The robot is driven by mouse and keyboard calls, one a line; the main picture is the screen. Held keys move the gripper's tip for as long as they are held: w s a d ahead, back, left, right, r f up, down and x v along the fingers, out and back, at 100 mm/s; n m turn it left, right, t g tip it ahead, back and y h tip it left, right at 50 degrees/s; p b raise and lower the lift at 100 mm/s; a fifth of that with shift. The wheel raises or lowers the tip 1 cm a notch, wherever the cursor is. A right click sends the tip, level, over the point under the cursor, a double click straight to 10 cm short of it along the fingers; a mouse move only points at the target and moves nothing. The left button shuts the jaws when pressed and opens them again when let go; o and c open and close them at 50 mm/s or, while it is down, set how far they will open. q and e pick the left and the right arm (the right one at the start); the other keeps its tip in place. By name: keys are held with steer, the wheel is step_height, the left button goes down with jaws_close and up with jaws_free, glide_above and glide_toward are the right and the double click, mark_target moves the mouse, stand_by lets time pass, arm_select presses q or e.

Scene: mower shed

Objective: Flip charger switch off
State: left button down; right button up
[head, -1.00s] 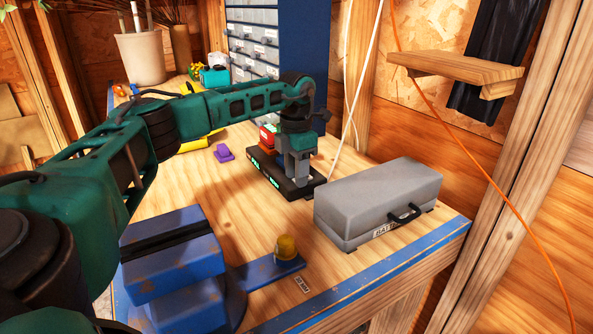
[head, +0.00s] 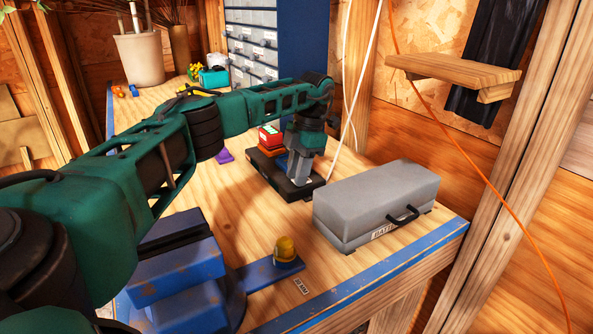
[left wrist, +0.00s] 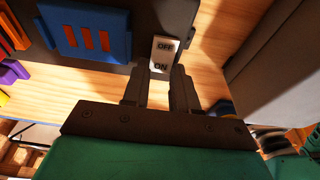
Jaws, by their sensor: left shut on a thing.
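The black charger (head: 297,192) lies on the workbench, with a red battery (head: 269,136) and an orange piece on it. My left gripper (head: 300,172) points down over the charger's near right end. In the left wrist view, a white rocker switch (left wrist: 164,54) marked OFF and ON sits at the charger's edge. The left fingertips (left wrist: 161,74) are at the switch's ON end, one on each side, and the jaws are shut on it. Which way the switch is tipped I cannot tell. No green lights show on the charger's front. My right gripper is in neither view.
A grey case (head: 375,203) stands close right of the charger. A purple block (head: 224,156) lies left. A drawer cabinet (head: 253,45) stands behind; a wooden shelf (head: 452,70) is on the wall.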

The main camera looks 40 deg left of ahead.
mark_target(309, 178)
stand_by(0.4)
arm_select(q)
steer(key=c, duration=1.2)
jaws_free()
steer(key=shift+w, duration=0.1)
steer(key=shift+o, duration=0.2)
steer(key=v, duration=1.2)
steer(key=shift+w, duration=0.2)
